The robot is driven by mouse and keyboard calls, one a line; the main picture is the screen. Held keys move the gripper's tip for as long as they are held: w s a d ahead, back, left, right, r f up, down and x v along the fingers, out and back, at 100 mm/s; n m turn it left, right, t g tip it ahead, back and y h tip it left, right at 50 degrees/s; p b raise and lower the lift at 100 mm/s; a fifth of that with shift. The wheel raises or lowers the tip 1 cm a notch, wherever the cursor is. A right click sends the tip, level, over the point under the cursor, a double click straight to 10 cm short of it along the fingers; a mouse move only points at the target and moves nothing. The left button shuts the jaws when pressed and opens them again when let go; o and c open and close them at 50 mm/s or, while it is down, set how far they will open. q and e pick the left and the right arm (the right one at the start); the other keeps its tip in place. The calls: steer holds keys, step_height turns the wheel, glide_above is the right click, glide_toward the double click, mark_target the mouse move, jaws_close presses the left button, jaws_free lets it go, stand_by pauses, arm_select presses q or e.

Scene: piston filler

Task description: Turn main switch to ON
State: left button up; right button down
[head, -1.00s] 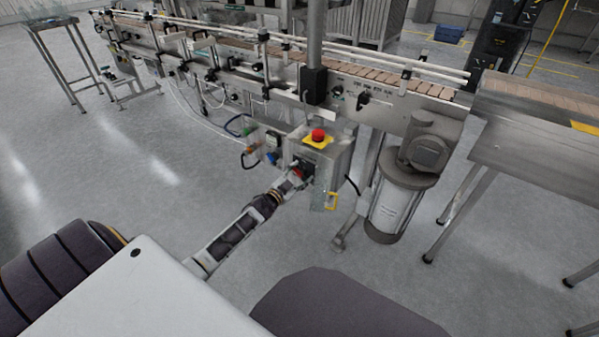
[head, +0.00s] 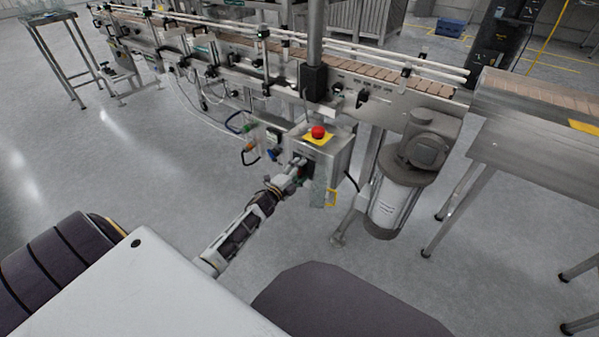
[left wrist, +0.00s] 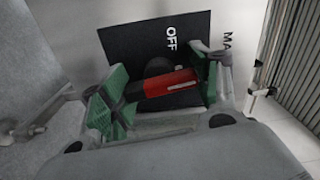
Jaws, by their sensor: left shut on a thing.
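The main switch is a red handle (left wrist: 172,82) on a black plate (left wrist: 130,48) marked OFF, seen in the left wrist view. The OFF label stands just above the handle there, and the handle lies nearly level across the picture. My left gripper (left wrist: 165,84) is shut on the handle, with a green pad at each end. In the head view my left gripper (head: 299,168) is at the front of the grey control box (head: 340,158) and mostly covers the switch. My right gripper is not in view.
A red emergency button (head: 318,132) on a yellow plate tops the box. Coloured connectors (head: 272,155) and cables are left of the box. A motor cylinder (head: 395,205) stands right. The conveyor (head: 350,75) runs behind; floor at left is clear.

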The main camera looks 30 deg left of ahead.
arm_select(q)
steer(key=shift+m, duration=0.9)
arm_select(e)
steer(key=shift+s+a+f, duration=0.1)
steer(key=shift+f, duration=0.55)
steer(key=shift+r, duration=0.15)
arm_select(q)
steer(key=o, duration=1)
steer(key=shift+s, duration=0.2)
steer(key=shift+s+a, duration=0.15)
steer(key=shift+s, duration=1.8)
steer(key=shift+s+a, duration=0.15)
steer(key=shift+s, duration=1.75)
steer(key=shift+s+a, duration=0.15)
steer(key=shift+s, duration=1.8)
